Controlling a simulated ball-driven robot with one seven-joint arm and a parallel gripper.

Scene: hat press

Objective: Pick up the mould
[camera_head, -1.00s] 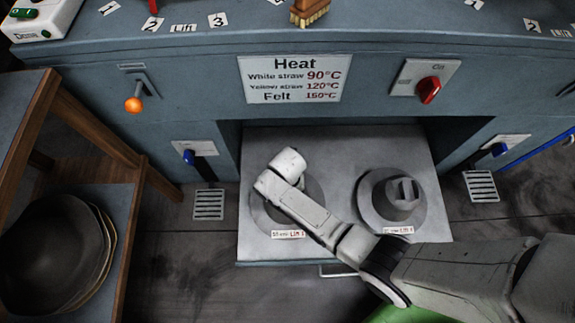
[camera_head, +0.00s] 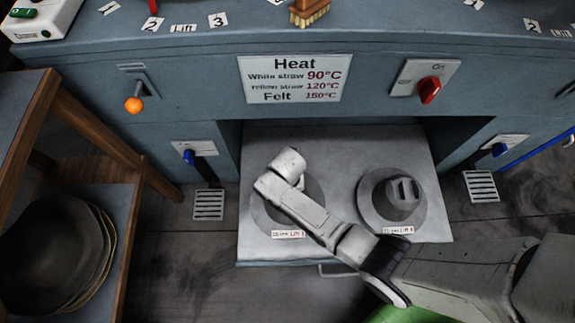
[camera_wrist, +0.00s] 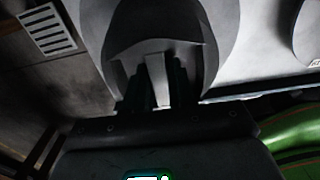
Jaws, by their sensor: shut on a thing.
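Two grey moulds with broad round brims and small labels sit side by side on a pale pulled-out tray (camera_head: 340,140). The left mould (camera_head: 262,214) is partly covered by my arm in the head view. In the wrist view its grey surface (camera_wrist: 218,35) fills the top middle. My gripper (camera_wrist: 158,82) is shut on the upright light-grey handle of this mould, one dark finger on each side. The fingertips are hidden in the head view. The right mould (camera_head: 372,205) stands free, with its handle bare. I cannot tell whether the held mould touches the tray.
The blue-grey press cabinet (camera_head: 200,75) rises behind the tray, with an orange-knobbed lever (camera_head: 134,104), a red switch (camera_head: 429,90) and blue levers. A wooden rack (camera_head: 105,130) with stacked dark discs (camera_head: 45,255) stands at left. Dark floor lies between rack and tray.

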